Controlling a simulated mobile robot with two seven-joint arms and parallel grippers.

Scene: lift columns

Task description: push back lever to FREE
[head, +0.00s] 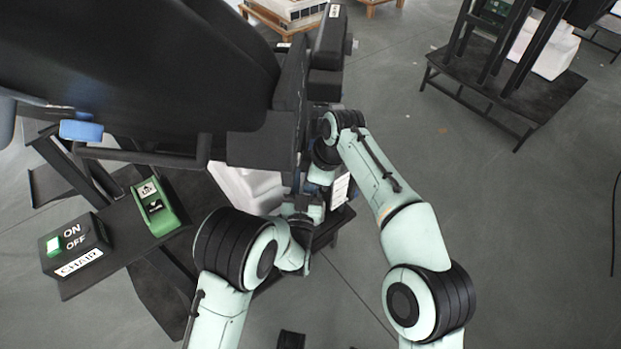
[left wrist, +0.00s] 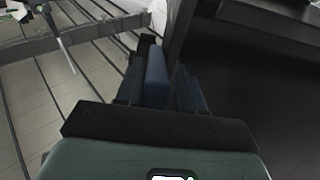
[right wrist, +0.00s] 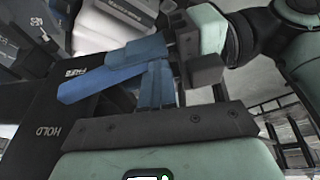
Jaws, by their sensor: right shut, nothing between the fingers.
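The blue back lever (right wrist: 98,79) lies slanting across a black panel in the right wrist view. A FREE label (right wrist: 75,73) is just above it and a HOLD label (right wrist: 46,131) is below. My right gripper (right wrist: 156,66) is shut and empty, its fingertips close to the lever's right part; I cannot tell whether they touch. In the head view the right gripper (head: 320,178) is beside the black chair (head: 140,70), partly hidden by the arms. My left gripper (left wrist: 163,70) shows in the left wrist view beside a dark surface; its jaw gap is unclear.
A black box marked CHAIR with an ON/OFF switch (head: 75,245) and a green device (head: 156,207) stand on a dark shelf at left. A dark stand (head: 500,95) is at upper right. Open grey floor lies right of my arms.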

